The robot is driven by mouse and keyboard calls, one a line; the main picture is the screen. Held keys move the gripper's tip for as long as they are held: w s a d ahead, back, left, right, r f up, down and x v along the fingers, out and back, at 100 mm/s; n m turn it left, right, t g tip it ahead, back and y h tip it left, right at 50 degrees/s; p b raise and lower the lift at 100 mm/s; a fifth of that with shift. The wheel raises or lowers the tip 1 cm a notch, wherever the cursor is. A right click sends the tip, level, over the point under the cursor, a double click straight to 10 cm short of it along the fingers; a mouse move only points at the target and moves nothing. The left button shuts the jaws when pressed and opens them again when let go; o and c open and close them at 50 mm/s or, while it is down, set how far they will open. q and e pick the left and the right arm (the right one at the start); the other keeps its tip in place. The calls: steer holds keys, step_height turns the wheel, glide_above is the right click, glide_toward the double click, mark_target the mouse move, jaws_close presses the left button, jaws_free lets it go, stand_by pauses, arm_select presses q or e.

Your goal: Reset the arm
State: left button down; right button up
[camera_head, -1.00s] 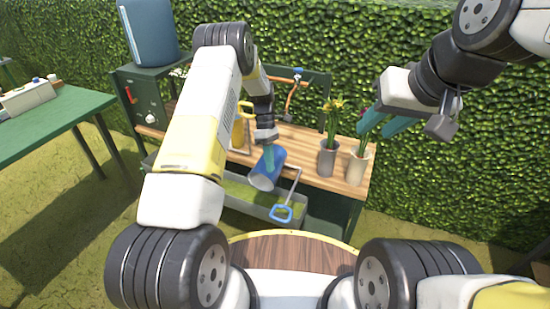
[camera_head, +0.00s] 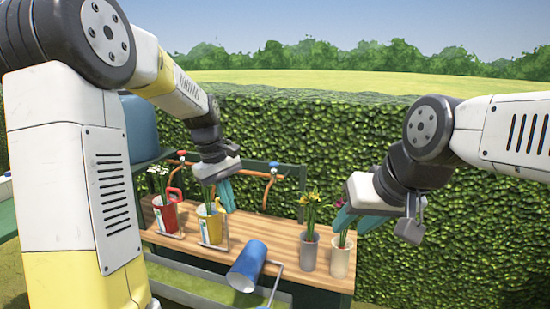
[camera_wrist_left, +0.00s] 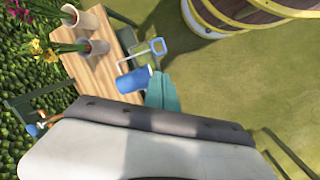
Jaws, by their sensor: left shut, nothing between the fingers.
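My left gripper (camera_head: 226,196) is above the wooden bench in the head view, with its teal fingers pointing down. They are shut and empty. In the left wrist view, its teal fingers (camera_wrist_left: 162,93) show close together beside the blue watering can (camera_wrist_left: 133,80). In the head view this blue can (camera_head: 247,266) lies tilted at the bench's front edge, apart from the gripper. My right gripper (camera_head: 342,219) hangs at the right, near a light pot with flowers; its finger gap is not clear.
A hedge (camera_head: 460,240) stands behind. A wooden barrel (camera_wrist_left: 245,10) shows in the left wrist view.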

arm_select(q)
steer(key=s+a+r+m+t, duration=0.1)
steer(key=s+r+m+t, duration=0.2)
steer(key=s, duration=0.7)
steer(key=s+a+r+m+t, duration=0.1)
steer(key=s+r+m+t, duration=0.2)
steer(key=s, duration=0.7)
steer(key=shift+r+m, duration=0.75)
steer(key=shift+m, duration=0.45)
steer(key=shift+w, duration=0.1)
